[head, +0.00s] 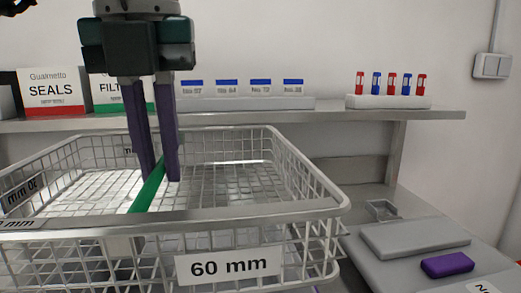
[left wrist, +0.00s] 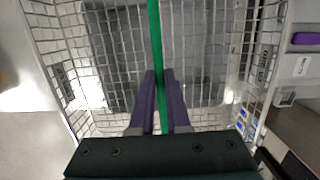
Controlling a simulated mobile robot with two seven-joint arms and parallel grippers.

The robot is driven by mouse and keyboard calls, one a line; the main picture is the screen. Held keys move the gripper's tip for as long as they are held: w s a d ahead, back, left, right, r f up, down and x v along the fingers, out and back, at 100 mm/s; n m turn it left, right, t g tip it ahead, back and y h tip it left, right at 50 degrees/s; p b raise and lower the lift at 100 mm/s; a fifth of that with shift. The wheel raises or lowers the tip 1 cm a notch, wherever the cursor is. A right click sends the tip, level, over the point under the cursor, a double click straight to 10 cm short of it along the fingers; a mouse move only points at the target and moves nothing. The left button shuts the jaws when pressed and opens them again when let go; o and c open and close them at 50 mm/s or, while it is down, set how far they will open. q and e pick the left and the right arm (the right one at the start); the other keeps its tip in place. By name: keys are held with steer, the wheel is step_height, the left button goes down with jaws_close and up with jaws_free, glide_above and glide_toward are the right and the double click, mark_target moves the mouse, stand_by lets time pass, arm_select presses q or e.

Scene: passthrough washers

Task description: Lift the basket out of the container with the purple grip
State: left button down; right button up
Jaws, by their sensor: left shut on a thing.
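A white wire basket (head: 290,190) with a "60 mm" label (head: 228,266) on its front fills the lower left of the head view. A green bar (head: 149,188) lies across it; the bar also runs lengthwise in the left wrist view (left wrist: 154,35). My left gripper (head: 160,175) points down into the basket and its purple fingers are shut on the green bar. A purple grip (head: 447,264) sits on a grey surface at the lower right, apart from my gripper. I cannot tell whether the wire basket stands inside another container. My right gripper is not in view.
A shelf (head: 430,116) behind the basket holds a "SEALS" box (head: 52,92), a second box, a row of blue-topped labels and a rack (head: 388,102) of red and blue tubes. A grey slab (head: 415,238) lies right of the basket.

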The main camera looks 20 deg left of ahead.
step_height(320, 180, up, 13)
steer(key=p, duration=1.2)
stand_by(0.6)
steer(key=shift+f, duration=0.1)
